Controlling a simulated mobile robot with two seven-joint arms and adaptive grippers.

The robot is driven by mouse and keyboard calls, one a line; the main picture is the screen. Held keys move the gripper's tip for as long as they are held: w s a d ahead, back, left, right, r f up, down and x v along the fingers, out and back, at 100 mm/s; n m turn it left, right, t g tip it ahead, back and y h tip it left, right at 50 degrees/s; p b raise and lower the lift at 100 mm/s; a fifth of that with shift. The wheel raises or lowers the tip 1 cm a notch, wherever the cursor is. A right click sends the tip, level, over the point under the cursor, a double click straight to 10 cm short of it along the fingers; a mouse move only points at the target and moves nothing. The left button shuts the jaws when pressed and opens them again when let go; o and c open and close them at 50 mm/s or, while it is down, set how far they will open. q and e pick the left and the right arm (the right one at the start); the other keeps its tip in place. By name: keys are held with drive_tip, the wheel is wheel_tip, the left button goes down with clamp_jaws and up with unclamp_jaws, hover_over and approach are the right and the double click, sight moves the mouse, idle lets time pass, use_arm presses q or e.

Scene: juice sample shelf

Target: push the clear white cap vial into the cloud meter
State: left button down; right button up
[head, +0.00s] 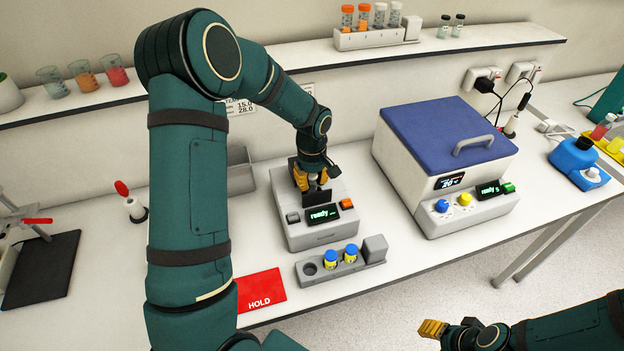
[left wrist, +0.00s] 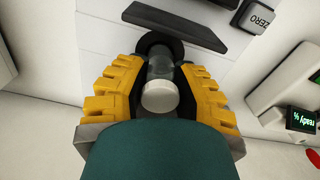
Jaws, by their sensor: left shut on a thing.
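The clear vial with the white cap (left wrist: 160,97) is between the yellow fingers of my left gripper (left wrist: 160,88), which is shut on it. Its glass end points at the dark round opening (left wrist: 150,42) of the cloud meter; how far it sits inside is unclear. In the head view my left gripper (head: 312,182) is over the top of the grey cloud meter (head: 318,236), whose display reads "ready", and hides the vial. My right gripper (head: 432,328) is at the lower right, away from the bench items; its finger gap cannot be made out.
A grey rack (head: 312,281) with two blue-capped vials and an empty hole stands in front of the meter. A red HOLD mat (head: 262,291) lies to its left. A blue-lidded box (head: 440,160) stands to the right. A dark flap (left wrist: 175,25) lies beside the opening.

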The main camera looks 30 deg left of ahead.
sight(312, 190)
use_arm(q)
drive_tip(key=shift+f+b, duration=1.7)
drive_tip(key=shift+f, duration=0.2)
idle(0.7)
drive_tip(key=shift+s, duration=0.1)
drive_tip(key=c, duration=0.8)
unclamp_jaws()
drive_tip(key=shift+f, duration=0.1)
drive_tip(key=shift+o, duration=0.2)
wheel_tip(312, 190, up, 12)
drive_tip(key=shift+r, duration=0.15)
